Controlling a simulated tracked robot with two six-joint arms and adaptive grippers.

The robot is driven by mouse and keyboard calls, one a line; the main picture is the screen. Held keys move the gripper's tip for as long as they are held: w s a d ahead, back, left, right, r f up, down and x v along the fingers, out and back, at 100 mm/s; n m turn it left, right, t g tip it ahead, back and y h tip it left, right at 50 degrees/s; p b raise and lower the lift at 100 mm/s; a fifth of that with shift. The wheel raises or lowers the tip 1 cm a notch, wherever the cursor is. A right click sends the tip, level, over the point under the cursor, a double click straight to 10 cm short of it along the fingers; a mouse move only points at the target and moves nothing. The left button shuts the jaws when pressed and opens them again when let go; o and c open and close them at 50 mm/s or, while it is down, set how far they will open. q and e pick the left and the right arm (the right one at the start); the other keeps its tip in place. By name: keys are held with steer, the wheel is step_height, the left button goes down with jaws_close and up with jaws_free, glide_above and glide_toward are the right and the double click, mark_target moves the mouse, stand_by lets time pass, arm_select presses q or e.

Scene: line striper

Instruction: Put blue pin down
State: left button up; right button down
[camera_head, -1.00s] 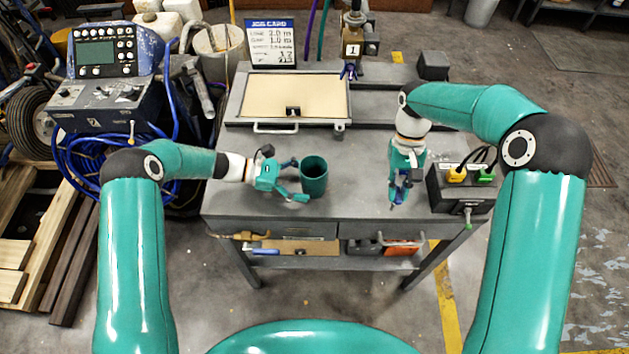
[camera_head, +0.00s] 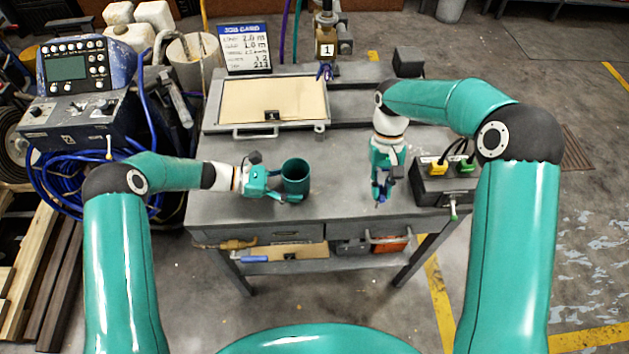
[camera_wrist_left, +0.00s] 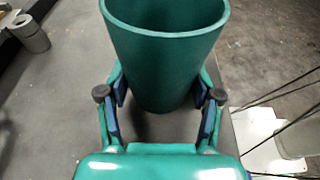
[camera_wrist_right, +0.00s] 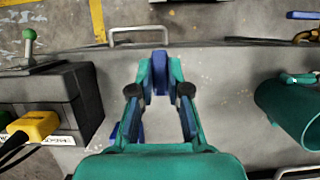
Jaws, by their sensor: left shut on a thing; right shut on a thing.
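My right gripper (camera_head: 379,198) points down over the front right of the grey bench, left of the dark connector box. It is shut, and the blue pin (camera_wrist_right: 160,75) shows between its fingertips in the right wrist view. The pin is largely covered by the fingers, and I cannot tell whether it touches the bench. My left gripper (camera_head: 297,196) is shut around the lower part of a green open-topped cup (camera_head: 296,174). The cup is upright and fills the left wrist view (camera_wrist_left: 165,60) between the two fingers.
The dark connector box (camera_head: 440,192) with yellow and green plugs stands close right of my right gripper. A framed tan panel (camera_head: 268,103) lies at the back, below a job card (camera_head: 245,48). Bare bench top (camera_head: 335,165) lies between the grippers.

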steer(key=m+y, duration=0.1)
steer(key=m, duration=0.2)
steer(key=shift+a+r+m, duration=0.1)
steer(key=shift+m, duration=0.2)
step_height(320, 180, up, 2)
steer(key=w+a+m+t+y, duration=0.2)
steer(key=m, duration=0.5)
step_height(320, 180, up, 16)
steer(key=m+t+y, duration=0.1)
steer(key=m+t, duration=0.1)
steer(key=m, duration=0.5)
glide_above(297, 181)
steer(key=w, duration=0.4)
step_height(297, 181, down, 11)
steer(key=shift+s+r, duration=0.15)
steer(key=shift+s, duration=0.1)
steer(key=shift+d, duration=0.1)
